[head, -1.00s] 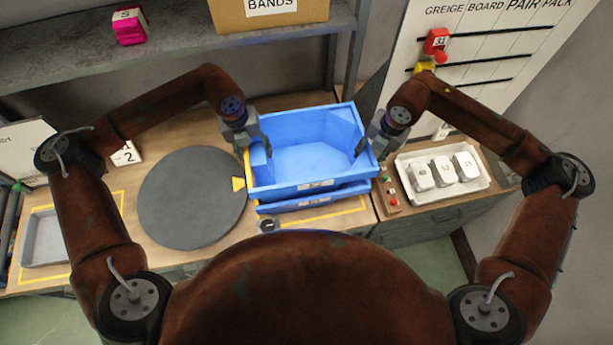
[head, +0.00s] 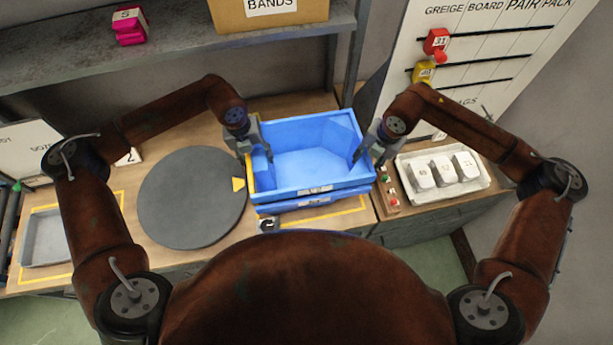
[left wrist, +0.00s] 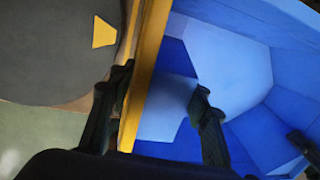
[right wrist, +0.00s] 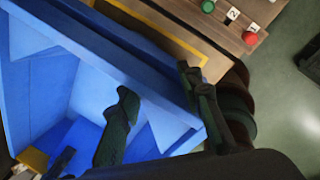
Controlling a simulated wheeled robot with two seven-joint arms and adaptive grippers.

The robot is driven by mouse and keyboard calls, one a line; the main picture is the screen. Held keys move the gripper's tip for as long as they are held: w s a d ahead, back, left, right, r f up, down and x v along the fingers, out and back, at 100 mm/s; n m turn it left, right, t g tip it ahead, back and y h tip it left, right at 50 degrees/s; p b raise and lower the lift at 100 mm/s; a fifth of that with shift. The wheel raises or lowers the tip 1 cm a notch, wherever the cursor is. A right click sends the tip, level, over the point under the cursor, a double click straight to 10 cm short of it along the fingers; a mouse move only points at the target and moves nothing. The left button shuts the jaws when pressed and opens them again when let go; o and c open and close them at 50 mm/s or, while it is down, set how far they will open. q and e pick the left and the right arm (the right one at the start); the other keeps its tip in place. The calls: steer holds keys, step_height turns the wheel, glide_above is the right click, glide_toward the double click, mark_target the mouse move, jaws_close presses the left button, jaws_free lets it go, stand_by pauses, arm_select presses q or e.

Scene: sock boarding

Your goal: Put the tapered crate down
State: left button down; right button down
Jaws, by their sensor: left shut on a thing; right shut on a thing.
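The blue tapered crate (head: 310,165) is between my two grippers, above or nested in a second blue crate (head: 318,200) whose front edge shows just below it. The crate is upright and looks empty. My left gripper (head: 256,152) is shut on its left wall; in the left wrist view the yellow-edged wall (left wrist: 150,60) runs between the fingers (left wrist: 160,108). My right gripper (head: 370,152) is shut on its right wall; in the right wrist view the fingers (right wrist: 160,95) straddle the blue rim. Whether the upper crate touches the lower one is hard to tell.
A grey round turntable (head: 192,198) with a yellow mark lies left of the crates. A white tray (head: 450,190) with white blocks stands to the right, beside a button box (head: 390,192). A shelf (head: 180,40) with a cardboard box is behind.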

arm_select(q)
steer(key=shift+s+d+r, duration=0.1)
steer(key=shift+d, duration=0.25)
arm_select(e)
steer(key=shift+w+a+r, duration=0.1)
steer(key=shift+a+r, duration=0.1)
steer(key=shift+a, duration=0.1)
arm_select(q)
steer(key=c, duration=1.4)
jaws_free()
arm_select(e)
steer(key=c, duration=1.7)
jaws_free()
arm_select(q)
steer(key=o, duration=0.3)
steer(key=shift+a, duration=0.15)
arm_select(e)
steer(key=o, duration=0.3)
steer(key=shift+d, duration=0.1)
arm_select(q)
steer(key=shift+o, duration=0.3)
arm_select(e)
steer(key=shift+o, duration=0.2)
steer(key=shift+f, duration=0.1)
arm_select(q)
steer(key=shift+a, duration=0.15)
arm_select(e)
steer(key=shift+d, duration=0.1)
